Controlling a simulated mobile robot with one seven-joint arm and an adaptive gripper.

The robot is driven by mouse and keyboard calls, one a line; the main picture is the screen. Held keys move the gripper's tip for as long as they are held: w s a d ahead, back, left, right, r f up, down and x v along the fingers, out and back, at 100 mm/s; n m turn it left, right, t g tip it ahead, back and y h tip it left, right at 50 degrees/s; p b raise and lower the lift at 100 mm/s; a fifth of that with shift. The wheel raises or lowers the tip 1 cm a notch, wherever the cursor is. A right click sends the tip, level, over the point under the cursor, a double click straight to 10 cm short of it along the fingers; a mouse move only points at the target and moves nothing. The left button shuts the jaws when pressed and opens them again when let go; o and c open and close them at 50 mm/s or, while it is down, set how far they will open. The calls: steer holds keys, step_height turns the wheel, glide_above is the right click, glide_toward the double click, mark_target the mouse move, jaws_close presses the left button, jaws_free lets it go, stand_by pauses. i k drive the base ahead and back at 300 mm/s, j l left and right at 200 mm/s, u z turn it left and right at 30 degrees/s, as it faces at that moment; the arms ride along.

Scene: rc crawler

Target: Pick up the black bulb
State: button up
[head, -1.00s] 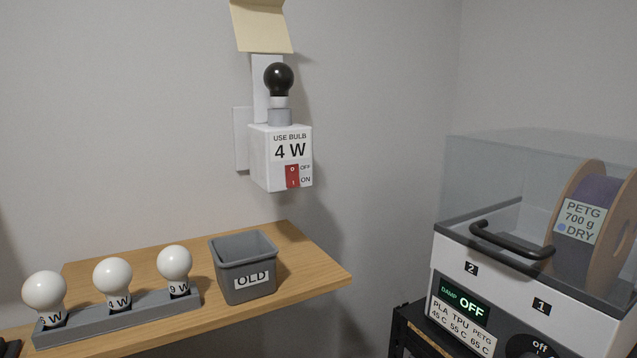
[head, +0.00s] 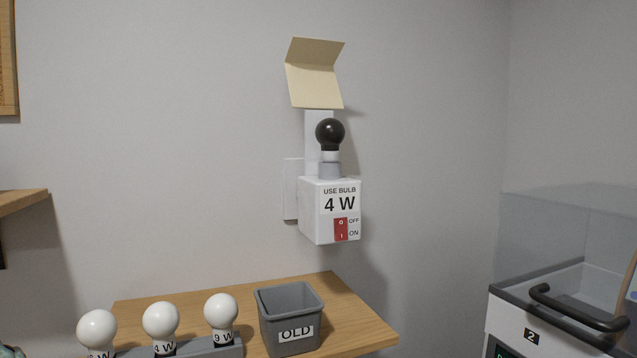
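The black bulb (head: 330,134) stands upright in a grey socket (head: 330,170) on top of a white wall fixture (head: 332,212). The fixture reads "USE BULB 4 W" and has a red switch (head: 341,229) marked OFF at the top and ON at the bottom. A folded beige shade (head: 314,80) is above and behind the bulb, on a white upright. My gripper is not in view.
Below, a wooden shelf (head: 370,335) carries a grey bin (head: 290,346) labelled OLD and a grey rack (head: 228,350) with three white bulbs (head: 161,320). A clear-lidded dryer box (head: 560,240) with a black handle (head: 575,318) stands at right. Space around the black bulb's front is clear.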

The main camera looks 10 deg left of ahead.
mark_target(329, 133)
steer(key=j+z, duration=0.2)
steer(key=z, duration=0.25)
steer(key=i+j+z, duration=0.1)
steer(key=j+z, duration=0.15)
steer(key=z, duration=0.2)
steer(key=j+z, duration=0.25)
steer(key=z, duration=0.2)
